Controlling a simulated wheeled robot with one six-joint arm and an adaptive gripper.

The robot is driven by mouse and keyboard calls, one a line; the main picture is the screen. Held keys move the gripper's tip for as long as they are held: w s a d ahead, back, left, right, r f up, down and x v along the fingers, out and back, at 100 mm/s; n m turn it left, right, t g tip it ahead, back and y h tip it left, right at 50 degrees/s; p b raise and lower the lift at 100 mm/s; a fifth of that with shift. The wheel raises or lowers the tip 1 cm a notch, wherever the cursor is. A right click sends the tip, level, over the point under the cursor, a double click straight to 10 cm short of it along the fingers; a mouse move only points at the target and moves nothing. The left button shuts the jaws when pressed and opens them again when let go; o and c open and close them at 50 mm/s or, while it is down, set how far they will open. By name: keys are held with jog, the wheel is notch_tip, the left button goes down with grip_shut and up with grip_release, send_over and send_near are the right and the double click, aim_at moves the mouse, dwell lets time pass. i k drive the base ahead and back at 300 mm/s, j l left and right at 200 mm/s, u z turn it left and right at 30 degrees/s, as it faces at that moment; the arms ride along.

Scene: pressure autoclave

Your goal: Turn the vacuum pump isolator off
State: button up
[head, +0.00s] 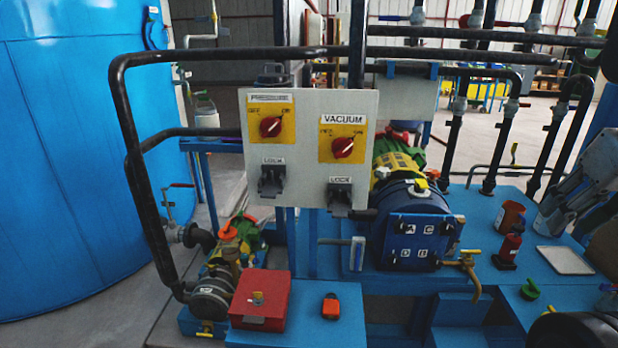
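The vacuum pump isolator is a red rotary knob (343,148) on a yellow plate under a label reading VACUUM (343,119). It is on the right half of a light grey panel (305,105). Its white mark appears to point up and right, towards the ON side; OFF is lettered at the left. Below it is a dark lock bracket (340,196) under a LOCK label. A similar red knob (270,126), labelled PRESSURE, is at the left and a little higher, also with its mark towards ON.
Black pipes (215,57) run around the panel's left side and across its top. A blue pump (412,225) stands below right. A red box (262,298) and an orange item (330,307) lie below on the blue bench. A big blue tank (80,150) fills the left.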

aim_at(342, 147)
jog(key=j+z, duration=1.05)
jog(key=k+l, duration=0.05)
jog(key=l, duration=0.05)
